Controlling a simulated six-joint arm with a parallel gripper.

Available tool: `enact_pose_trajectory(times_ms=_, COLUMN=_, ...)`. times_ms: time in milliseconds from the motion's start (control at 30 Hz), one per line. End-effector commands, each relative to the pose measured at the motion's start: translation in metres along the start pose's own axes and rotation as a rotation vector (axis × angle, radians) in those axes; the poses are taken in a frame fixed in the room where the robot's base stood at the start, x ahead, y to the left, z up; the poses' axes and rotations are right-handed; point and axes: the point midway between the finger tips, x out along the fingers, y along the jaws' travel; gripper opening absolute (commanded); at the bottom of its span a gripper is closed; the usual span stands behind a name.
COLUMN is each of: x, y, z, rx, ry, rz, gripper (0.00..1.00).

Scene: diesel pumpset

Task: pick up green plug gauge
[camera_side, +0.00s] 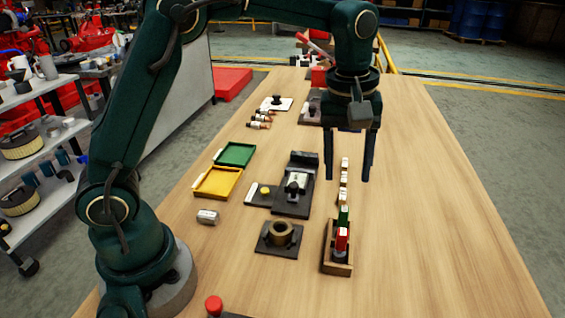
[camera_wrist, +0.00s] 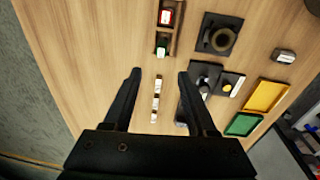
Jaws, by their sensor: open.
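The green plug gauge (camera_side: 343,216) stands in a small wooden box (camera_side: 337,268), behind a red plug gauge (camera_side: 341,240). In the wrist view the green gauge (camera_wrist: 161,50) shows at the near end of the box, with the red gauge (camera_wrist: 165,17) farther up. My gripper (camera_side: 347,178) points down with its two fingers apart and nothing between them. It hangs above the table, beyond the box as seen in the side view. In the wrist view the fingertips (camera_wrist: 160,74) lie on either side of a line just below the green gauge.
A row of small white blocks (camera_side: 344,180) lies behind the box, under my gripper. A brass ring on a dark plate (camera_side: 275,246), a dark fixture (camera_side: 292,205), and yellow (camera_side: 217,183) and green (camera_side: 236,154) trays stand left. The table's right side is clear.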

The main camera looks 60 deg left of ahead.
Motion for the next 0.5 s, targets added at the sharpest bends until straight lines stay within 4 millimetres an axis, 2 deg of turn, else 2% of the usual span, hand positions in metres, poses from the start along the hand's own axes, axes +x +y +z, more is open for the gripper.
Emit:
enact_pose_trajectory(times_ms=33, x=0.013, y=0.003, z=0.0, rx=0.007, ry=-0.017, rz=-0.022, gripper=0.57)
enact_pose_trajectory(times_ms=100, x=0.025, y=0.005, z=0.002, rx=0.015, ry=-0.034, rz=-0.044, gripper=0.57)
enact_pose_trajectory(times_ms=500, x=0.072, y=-0.001, z=0.01, rx=0.027, ry=-0.068, rz=-0.087, gripper=0.57)
